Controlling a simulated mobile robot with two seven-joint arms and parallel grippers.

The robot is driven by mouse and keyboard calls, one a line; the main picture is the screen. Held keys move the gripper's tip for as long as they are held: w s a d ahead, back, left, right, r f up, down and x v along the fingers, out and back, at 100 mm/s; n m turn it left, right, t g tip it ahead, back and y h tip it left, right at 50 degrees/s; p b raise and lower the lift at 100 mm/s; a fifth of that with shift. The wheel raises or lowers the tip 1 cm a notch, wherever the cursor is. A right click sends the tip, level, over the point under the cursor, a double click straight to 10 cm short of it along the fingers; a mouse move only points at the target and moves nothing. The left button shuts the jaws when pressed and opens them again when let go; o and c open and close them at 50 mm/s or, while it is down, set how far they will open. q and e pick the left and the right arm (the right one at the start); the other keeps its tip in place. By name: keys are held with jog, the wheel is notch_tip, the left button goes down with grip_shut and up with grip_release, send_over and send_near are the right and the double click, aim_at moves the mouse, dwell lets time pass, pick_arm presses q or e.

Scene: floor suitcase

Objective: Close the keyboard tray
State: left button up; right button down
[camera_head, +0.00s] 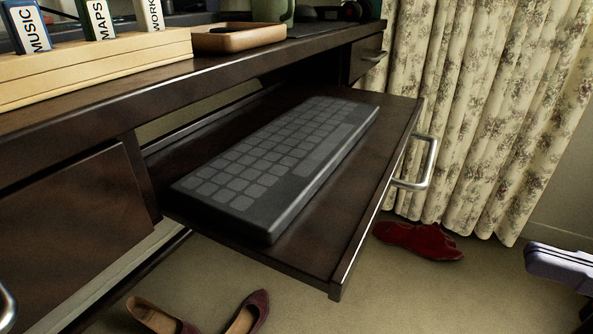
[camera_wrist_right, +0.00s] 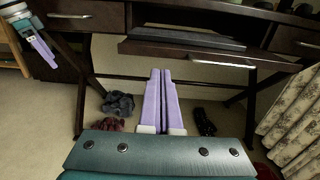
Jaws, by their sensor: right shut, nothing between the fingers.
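The dark wood keyboard tray (camera_head: 340,230) is pulled out from under the desk, with a black keyboard (camera_head: 285,160) lying on it. Its silver bar handle (camera_head: 418,165) is on the front edge. The tray (camera_wrist_right: 190,50) and handle (camera_wrist_right: 222,63) also show in the right wrist view, ahead of the gripper. My right gripper (camera_head: 560,262) is at the right edge of the head view, apart from the tray. In the wrist view its purple fingers (camera_wrist_right: 160,75) are together and empty. My left gripper (camera_wrist_right: 45,50) shows small at the wrist view's upper left.
The desktop (camera_head: 110,75) holds a wooden box (camera_head: 95,68) of labelled files and a brown dish (camera_head: 238,37). A floral curtain (camera_head: 480,110) hangs at the right. Red shoes (camera_head: 418,240) and brown shoes (camera_head: 245,312) lie on the floor. The space before the handle is clear.

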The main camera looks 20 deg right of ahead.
aim_at(259, 172)
jog(key=b+x, duration=0.1)
jog(key=x, duration=1)
jog(key=shift+w+a, duration=0.45)
jog(key=shift+w, duration=0.1)
pick_arm(q)
jog(key=shift+s+d+f, duration=0.2)
jog(key=shift+s+f, duration=0.05)
jog(key=shift+f, duration=0.3)
pick_arm(e)
jog(key=b+x, duration=0.2)
jog(key=x, duration=1.5)
jog(key=shift+d, duration=0.1)
pick_arm(q)
jog(key=shift+s+d+f, duration=0.1)
jog(key=shift+s+f, duration=0.05)
jog(key=shift+f, duration=0.5)
jog(key=shift+s+d+f, duration=0.1)
jog(key=shift+f, duration=0.5)
pick_arm(e)
jog(key=shift+f, duration=0.1)
pick_arm(q)
jog(key=shift+a+b, duration=0.1)
jog(key=shift+b, duration=0.25)
pick_arm(e)
jog(key=shift+d, duration=0.15)
